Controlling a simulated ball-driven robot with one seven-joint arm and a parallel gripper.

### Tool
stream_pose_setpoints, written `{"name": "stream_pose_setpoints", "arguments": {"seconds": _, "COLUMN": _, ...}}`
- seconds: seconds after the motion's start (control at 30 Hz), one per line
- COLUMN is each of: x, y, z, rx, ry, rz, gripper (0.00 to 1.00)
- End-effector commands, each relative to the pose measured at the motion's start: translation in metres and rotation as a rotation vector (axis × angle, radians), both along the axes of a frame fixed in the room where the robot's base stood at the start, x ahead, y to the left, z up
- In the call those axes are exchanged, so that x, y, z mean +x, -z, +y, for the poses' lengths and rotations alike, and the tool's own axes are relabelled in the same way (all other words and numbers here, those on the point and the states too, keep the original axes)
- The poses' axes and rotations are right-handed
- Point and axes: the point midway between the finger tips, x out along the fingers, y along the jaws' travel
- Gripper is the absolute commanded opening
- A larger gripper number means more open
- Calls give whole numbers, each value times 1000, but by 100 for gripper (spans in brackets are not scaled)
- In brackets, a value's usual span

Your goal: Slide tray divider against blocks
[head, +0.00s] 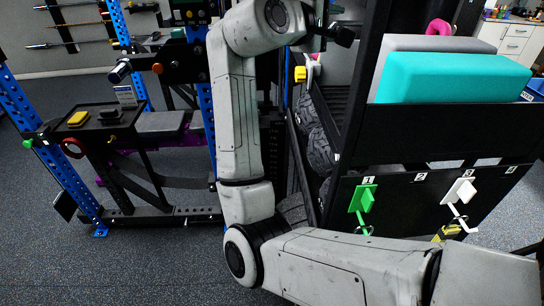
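A black tray (97,128) sits on the rack at the left. A yellow block (78,118) and a dark block (109,114) lie on it; I cannot clearly make out a divider. On the black shelf unit at the right, a large teal block (455,77) stands in front of a grey block (440,43). My arm rises in the middle and bends right at the top. The dark end of my gripper (338,35) shows near the top, left of the grey block and apart from the tray. Its fingers are too unclear to tell open from shut.
Numbered hooks on the shelf front (425,200) hold a green tag (362,198) and a white tag (460,191). A blue rack post (35,120) stands at the left. Black tyre-like rounds (318,150) sit beside the shelf unit. The floor at lower left is clear.

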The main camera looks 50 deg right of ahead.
Motion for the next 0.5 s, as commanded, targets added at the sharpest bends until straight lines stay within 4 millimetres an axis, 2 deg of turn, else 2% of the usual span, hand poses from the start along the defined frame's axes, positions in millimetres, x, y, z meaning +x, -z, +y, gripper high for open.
{"name": "stream_pose_setpoints", "arguments": {"seconds": 0.27, "x": 5, "y": -6, "z": 51, "rx": -1, "ry": -2, "rz": -3, "gripper": 38}}
{"name": "stream_pose_setpoints", "arguments": {"seconds": 0.5, "x": 18, "y": 33, "z": 53, "rx": 28, "ry": -94, "rz": -90, "gripper": 38}}
